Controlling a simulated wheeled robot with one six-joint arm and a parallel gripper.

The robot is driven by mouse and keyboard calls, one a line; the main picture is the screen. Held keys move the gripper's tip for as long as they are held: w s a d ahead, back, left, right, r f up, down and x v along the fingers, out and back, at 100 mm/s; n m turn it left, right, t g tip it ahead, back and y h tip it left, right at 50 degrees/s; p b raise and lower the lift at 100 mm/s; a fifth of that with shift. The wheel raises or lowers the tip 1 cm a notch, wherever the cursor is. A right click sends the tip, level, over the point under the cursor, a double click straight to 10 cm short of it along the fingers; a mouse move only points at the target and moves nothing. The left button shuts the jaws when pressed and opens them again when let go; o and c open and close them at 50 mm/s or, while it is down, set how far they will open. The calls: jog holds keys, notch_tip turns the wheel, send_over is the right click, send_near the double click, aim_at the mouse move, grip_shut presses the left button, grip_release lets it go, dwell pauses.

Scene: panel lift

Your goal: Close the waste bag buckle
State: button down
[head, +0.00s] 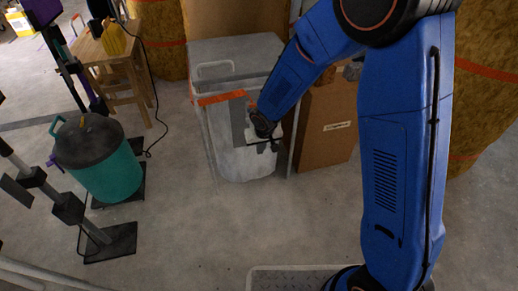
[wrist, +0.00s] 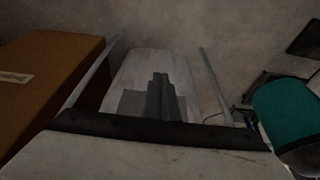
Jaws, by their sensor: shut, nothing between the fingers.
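The waste bag (head: 240,163) is a pale grey-white sack hanging in a frame, with an orange strip (head: 222,97) along its upper front edge. My gripper (head: 241,126) is in front of the bag's upper part, at the right end of the orange strip. In the wrist view my gripper's grey fingers (wrist: 159,82) are together and empty, seen against the pale bag (wrist: 150,65). Whether they touch the bag cannot be told. I cannot make out the buckle in either view; my gripper and arm cover part of the bag's front.
A brown cardboard box (head: 325,130) stands close to the right of the bag; it is at left in the wrist view (wrist: 45,80). A teal bin (head: 105,170) with a dark lid stands left. The floor before the bag is clear.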

jog(key=s+d+r, duration=0.1)
jog(key=s+d, duration=0.1)
jog(key=s, duration=0.6)
jog(key=shift+s+d+r, duration=0.2)
jog(key=shift+r, duration=0.15)
jog(key=s+d+r+m+t+h, duration=0.15)
jog(key=s+d+r, duration=0.25)
jog(key=d+r, duration=1.3)
jog(key=s+d+r+m, duration=0.1)
jog(key=s+d+r, duration=0.3)
jog(key=s, duration=0.5)
jog(key=s+d+r, duration=0.5)
jog(key=s+d, duration=0.1)
jog(key=s, duration=0.3)
jog(key=shift+s+r+m, duration=0.25)
jog(key=shift+s+m, duration=0.05)
jog(key=shift+m, duration=0.05)
